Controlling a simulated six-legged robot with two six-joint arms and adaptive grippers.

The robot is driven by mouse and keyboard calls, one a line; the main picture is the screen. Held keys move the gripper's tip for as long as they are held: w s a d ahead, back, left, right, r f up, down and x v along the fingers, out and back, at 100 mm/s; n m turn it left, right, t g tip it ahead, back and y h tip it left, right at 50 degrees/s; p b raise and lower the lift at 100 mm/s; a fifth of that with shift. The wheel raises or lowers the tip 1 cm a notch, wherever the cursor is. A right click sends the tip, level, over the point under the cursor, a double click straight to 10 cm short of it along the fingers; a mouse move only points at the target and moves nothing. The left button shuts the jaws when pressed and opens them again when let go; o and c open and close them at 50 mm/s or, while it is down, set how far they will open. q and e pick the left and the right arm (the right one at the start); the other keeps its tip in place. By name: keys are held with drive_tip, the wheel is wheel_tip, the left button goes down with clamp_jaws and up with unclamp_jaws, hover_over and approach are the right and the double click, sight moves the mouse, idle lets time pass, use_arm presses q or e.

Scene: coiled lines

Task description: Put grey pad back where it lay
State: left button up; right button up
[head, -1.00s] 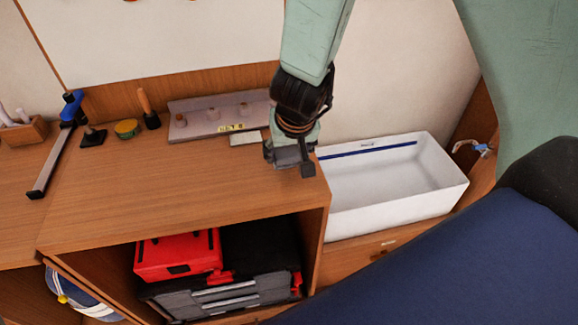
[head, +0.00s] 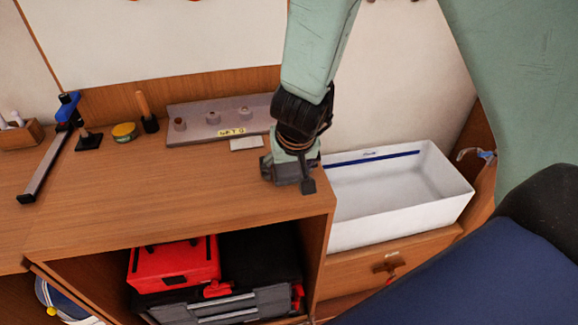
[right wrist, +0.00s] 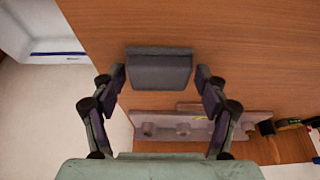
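The grey pad (right wrist: 158,70) is a thick dark-grey block. In the right wrist view it sits centred between the two fingers of my right gripper (right wrist: 160,76), one finger at each side. The fingers are wide apart and look closed on its sides; any gap is too small to make out. In the head view my right gripper (head: 289,182) is low over the desk top near its right front corner. There the arm and fingers largely hide the pad, and I cannot tell whether it touches the wood. My left gripper is not in view.
A grey rack with pegs (head: 221,118) and a pale card (head: 246,143) lie behind the gripper. A white bin (head: 345,232) stands to the right. A blue-and-black clamp (head: 47,165) lies left. The middle desk top (head: 160,185) is clear.

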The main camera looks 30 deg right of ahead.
drive_tip(key=shift+o, duration=0.7)
drive_tip(key=shift+s+d, duration=0.15)
drive_tip(key=shift+r, duration=0.1)
drive_tip(key=shift+r, duration=0.2)
drive_tip(key=p+v, duration=0.6)
drive_tip(key=v, duration=0.6)
drive_tip(key=shift+r, duration=0.1)
